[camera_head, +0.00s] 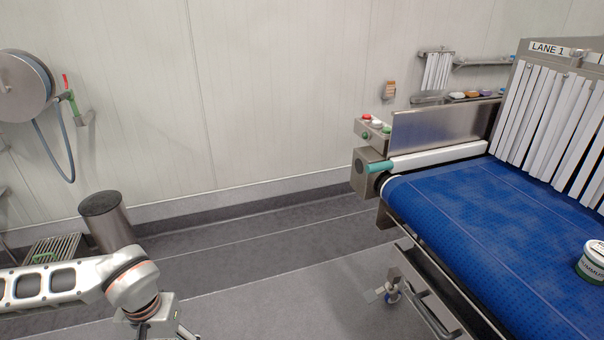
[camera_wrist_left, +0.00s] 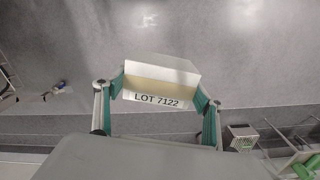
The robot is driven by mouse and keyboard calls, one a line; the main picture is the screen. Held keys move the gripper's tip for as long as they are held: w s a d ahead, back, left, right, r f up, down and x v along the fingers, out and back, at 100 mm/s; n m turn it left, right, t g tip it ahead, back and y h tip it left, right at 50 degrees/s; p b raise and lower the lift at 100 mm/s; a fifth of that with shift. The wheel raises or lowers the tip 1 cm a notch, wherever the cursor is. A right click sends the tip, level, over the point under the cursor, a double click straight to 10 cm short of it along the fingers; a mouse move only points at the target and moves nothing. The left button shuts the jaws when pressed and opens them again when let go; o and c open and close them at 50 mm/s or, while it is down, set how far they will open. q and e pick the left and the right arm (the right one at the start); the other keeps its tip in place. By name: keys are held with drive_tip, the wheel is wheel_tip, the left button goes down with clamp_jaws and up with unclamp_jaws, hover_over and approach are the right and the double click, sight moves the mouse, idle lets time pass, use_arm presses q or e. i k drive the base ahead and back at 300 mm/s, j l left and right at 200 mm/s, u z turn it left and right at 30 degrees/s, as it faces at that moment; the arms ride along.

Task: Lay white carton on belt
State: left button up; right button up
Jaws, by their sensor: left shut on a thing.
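The white carton (camera_wrist_left: 160,73) shows in the left wrist view, with a pale yellowish band and a "LOT 7122" label on its near side. My left gripper (camera_wrist_left: 162,90) is shut on it, one green-padded finger on each side. Grey floor lies behind the carton. In the head view my left arm comes in at the bottom left and its gripper is cut off by the lower edge, so the carton is hidden there. The blue belt (camera_head: 470,215) is at the right, well apart from my left arm. My right gripper is not in view.
A white and green tub (camera_head: 592,262) stands on the belt's right side. White strip curtains (camera_head: 545,120) hang under the "LANE 1" sign. A white side rail (camera_head: 435,157) edges the belt's far side. The belt's left part is clear. A dark bin (camera_head: 105,222) stands by the wall.

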sight(489, 201)
drive_tip(key=i+j+z, duration=0.15)
drive_tip(key=z, duration=0.3)
drive_tip(key=i+j+z, duration=0.1)
drive_tip(key=j+z, duration=0.55)
drive_tip(key=z, duration=0.3)
drive_tip(key=j+z, duration=0.7)
drive_tip(key=z, duration=0.2)
drive_tip(key=k+j+z, duration=0.1)
drive_tip(key=j+z, duration=0.15)
drive_tip(key=z, duration=0.2)
